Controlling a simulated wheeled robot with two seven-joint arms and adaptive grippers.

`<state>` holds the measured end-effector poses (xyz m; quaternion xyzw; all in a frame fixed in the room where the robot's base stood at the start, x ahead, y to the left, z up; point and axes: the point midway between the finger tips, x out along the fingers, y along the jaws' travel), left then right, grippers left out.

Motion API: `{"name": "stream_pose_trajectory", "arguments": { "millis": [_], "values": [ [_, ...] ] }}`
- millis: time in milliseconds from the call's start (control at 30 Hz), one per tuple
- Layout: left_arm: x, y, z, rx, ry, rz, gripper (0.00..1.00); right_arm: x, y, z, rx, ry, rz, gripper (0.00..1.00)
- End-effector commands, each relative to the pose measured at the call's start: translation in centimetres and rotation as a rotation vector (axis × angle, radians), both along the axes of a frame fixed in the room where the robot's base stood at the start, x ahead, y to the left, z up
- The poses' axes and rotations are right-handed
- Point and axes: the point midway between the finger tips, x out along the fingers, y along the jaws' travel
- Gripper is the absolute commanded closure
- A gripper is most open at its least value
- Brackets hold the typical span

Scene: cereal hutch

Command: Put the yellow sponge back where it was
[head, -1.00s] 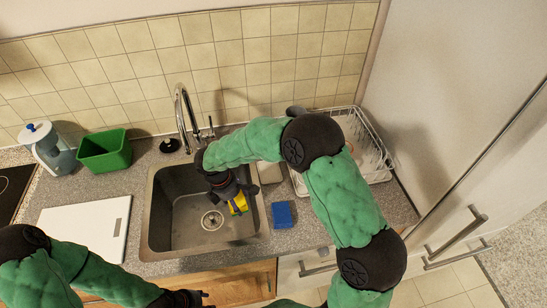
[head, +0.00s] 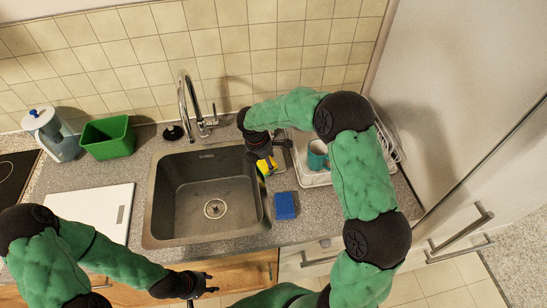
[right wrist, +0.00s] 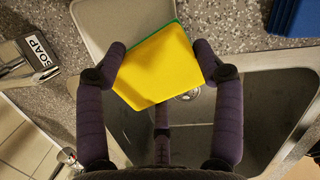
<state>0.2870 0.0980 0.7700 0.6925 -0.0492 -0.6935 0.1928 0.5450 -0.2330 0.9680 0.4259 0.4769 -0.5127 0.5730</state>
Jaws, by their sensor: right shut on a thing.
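The yellow sponge (head: 264,167), with a green layer on one side, is at the sink's right rim in the head view. In the right wrist view the sponge (right wrist: 158,66) is tilted between the fingers. My right gripper (head: 268,158) is shut on it and holds it up by the sink edge. A small pale tray (right wrist: 120,22) lies on the counter just beyond the sponge; it also shows beside the gripper in the head view (head: 279,162). My left gripper (head: 211,283) is empty in front of the counter, its fingertips apart.
The sink (head: 180,237) lies left of the sponge, with a tap (head: 186,105) behind. A blue sponge (head: 285,205) lies on the counter in front of the tray. A soap dispenser (right wrist: 35,58) stands near. A teal mug (head: 317,155) is on the white dish rack (head: 314,180).

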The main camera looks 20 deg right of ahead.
Motion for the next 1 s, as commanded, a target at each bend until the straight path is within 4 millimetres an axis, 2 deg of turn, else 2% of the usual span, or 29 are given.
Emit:
{"name": "stream_pose_trajectory", "arguments": {
  "millis": [233,433,533,867,900,967,1000],
  "values": [
    [0.0,0.0,-0.1,0.0,0.0,0.0,0.6,0.5,-1.5,-0.1,0.0,0.001,-0.002,0.63],
    [0.0,0.0,-0.3,0.0,0.0,0.0,0.6,1.7,-4.3,-0.2,0.0,0.0,-0.003,0.63],
    [0.0,0.0,-0.6,0.0,0.0,0.0,0.6,1.5,-4.0,-1.6,0.001,0.004,0.0,0.63],
    [0.0,0.0,-0.6,0.0,0.0,0.0,0.6,1.5,-4.0,-1.7,0.0,0.001,0.001,0.63],
    [0.0,0.0,-0.6,0.0,0.0,0.0,0.6,1.6,-4.0,-1.7,0.0,0.001,0.001,0.21],
    [0.0,0.0,-0.6,0.0,0.0,0.0,0.6,1.5,-4.0,-1.6,0.0,0.001,0.001,0.07],
    [0.0,0.0,-0.6,0.0,0.0,0.0,0.6,1.5,-4.0,-1.6,0.0,0.001,0.0,0.07]
  ]
}}
